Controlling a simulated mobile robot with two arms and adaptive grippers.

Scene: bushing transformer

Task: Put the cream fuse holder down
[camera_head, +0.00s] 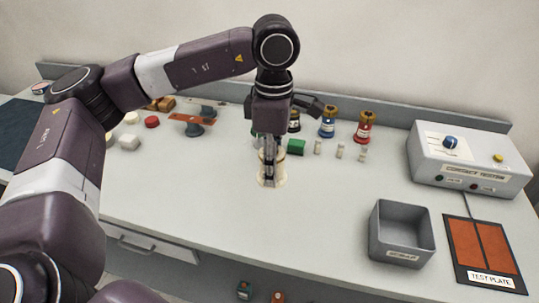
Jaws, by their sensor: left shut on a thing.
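The cream fuse holder (280,170) is upright at the middle of the bench, at or just above the grey top. I cannot tell whether its base touches. My left gripper (268,172) reaches down from above and is shut on it. The gripper hides part of the holder. My right gripper is not in view.
A grey scrap bin (401,254), test plate (483,251) and contact tester (471,164) are at the right. The front middle of the bench (230,218) is clear.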

